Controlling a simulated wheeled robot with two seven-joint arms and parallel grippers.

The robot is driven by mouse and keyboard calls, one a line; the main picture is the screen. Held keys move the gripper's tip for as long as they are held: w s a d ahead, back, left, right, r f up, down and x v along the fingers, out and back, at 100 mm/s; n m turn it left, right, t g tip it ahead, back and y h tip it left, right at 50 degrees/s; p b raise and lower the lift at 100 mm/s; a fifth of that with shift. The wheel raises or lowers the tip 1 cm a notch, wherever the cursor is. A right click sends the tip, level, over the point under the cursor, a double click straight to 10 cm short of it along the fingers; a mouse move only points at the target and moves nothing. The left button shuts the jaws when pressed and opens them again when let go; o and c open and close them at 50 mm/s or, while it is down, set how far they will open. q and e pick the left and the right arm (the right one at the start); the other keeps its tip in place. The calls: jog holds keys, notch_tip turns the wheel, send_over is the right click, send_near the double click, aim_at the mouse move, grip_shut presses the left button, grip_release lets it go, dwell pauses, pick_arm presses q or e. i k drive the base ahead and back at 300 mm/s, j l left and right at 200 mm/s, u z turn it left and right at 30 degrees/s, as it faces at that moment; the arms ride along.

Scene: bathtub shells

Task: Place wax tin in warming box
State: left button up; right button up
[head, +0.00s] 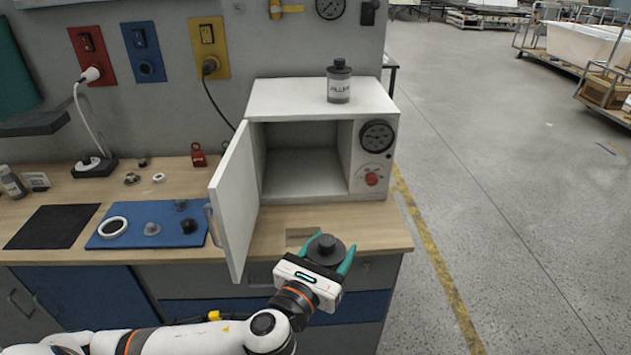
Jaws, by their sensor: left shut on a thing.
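My left gripper (328,257) is in front of the bench's front edge, below the right part of the warming box. Its teal fingers are shut on a dark round tin with a small knob on top, the wax tin (326,248). The white warming box (372,108) stands on the bench with its door (236,196) swung open to the left. Its inside (302,172) looks empty. The tin is outside the box, nearer to me and below the opening. My right gripper is not in view.
A grey bottle (339,84) stands on top of the box. A blue mat (130,238) with small parts and a black mat (50,228) lie on the bench at left. A black cord (226,108) hangs behind the box.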

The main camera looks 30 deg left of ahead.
aim_at(302, 168)
jog(key=i+l+u, duration=0.5)
jog(key=i+l, duration=0.3)
